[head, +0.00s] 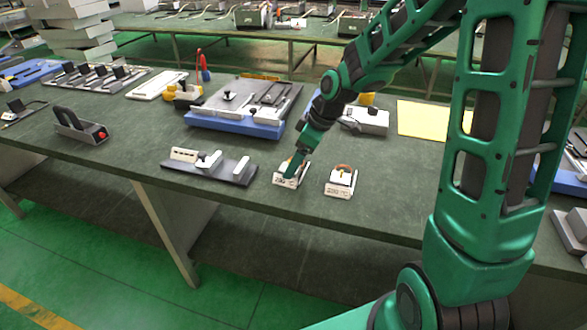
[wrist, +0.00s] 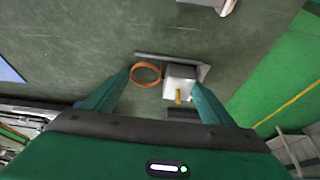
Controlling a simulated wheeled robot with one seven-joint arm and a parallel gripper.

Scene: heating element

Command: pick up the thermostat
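Two small thermostat-like units with white labelled fronts stand near the front edge of the table. In the head view, the left unit (head: 286,181) is partly covered by my gripper (head: 297,164), and the right unit (head: 341,184) stands clear beside it. In the wrist view, my gripper (wrist: 161,80) is open, with its fingers on either side of the left unit. That unit shows a silver box (wrist: 180,82) and an orange copper-coloured ring (wrist: 145,74). The right finger is very close to the box; I cannot tell if it touches. Part of the other unit (wrist: 222,4) shows at the top edge.
A dark fixture plate (head: 212,168) with white blocks lies left of the units. A blue-based fixture (head: 236,124) and a white-grey device (head: 366,120) stand behind. A yellow sheet (head: 430,119) lies back right. The green table (head: 240,201) is bare along its front edge.

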